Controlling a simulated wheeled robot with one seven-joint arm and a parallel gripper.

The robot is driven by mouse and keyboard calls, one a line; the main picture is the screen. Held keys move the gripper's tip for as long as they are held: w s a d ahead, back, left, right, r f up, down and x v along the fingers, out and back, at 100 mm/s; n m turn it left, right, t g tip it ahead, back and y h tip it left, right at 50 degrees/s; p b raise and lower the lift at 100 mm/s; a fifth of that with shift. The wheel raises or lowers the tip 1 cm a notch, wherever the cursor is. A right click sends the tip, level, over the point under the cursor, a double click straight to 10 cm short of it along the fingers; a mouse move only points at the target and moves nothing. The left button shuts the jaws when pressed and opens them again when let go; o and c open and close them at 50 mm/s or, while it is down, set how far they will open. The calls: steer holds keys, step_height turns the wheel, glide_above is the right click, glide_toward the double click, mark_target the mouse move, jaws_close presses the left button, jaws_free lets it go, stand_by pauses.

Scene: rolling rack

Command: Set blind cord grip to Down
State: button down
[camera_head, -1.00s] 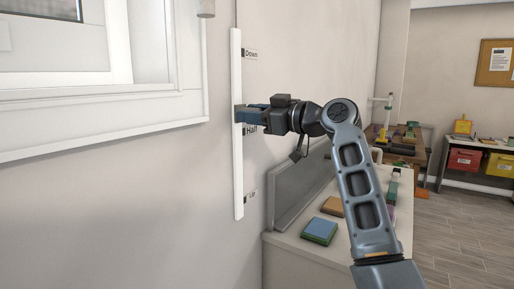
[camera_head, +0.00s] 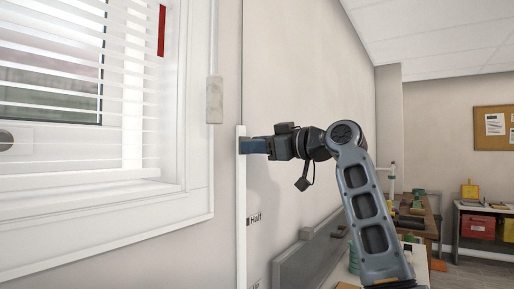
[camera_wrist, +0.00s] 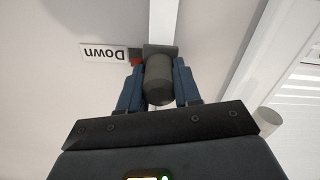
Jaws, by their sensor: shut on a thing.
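The white vertical rail (camera_head: 241,205) is on the wall beside the window. My gripper (camera_head: 257,146) is at the rail's upper end, well above the "Half" label (camera_head: 255,220). In the wrist view, my gripper (camera_wrist: 158,88) is shut on the dark grey cylindrical cord grip (camera_wrist: 158,72), with a blue finger on each side. The grip's base sits on the rail (camera_wrist: 172,20), level with the upside-down "Down" label (camera_wrist: 104,54). A small red mark (camera_wrist: 137,61) shows between label and grip. The head view hides the grip and "Down" label behind my gripper.
A window blind with white slats (camera_head: 50,115) hangs at the left. A grey cylinder (camera_head: 214,100) hangs on a thin rod just left of the rail. A grey panel (camera_head: 310,250) and a counter lie below my arm. A workbench and a shelf with bins (camera_head: 477,226) stand farther right.

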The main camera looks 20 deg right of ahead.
steer(key=shift+r, duration=0.4)
steer(key=c, duration=0.9)
jaws_free()
steer(key=shift+o, duration=0.6)
steer(key=shift+f, duration=0.15)
steer(key=shift+s, duration=0.1)
steer(key=shift+s+d+f, duration=0.1)
steer(key=shift+s+d, duration=0.15)
steer(key=shift+d, duration=0.05)
steer(key=b+v, duration=0.2)
steer(key=v, duration=0.5)
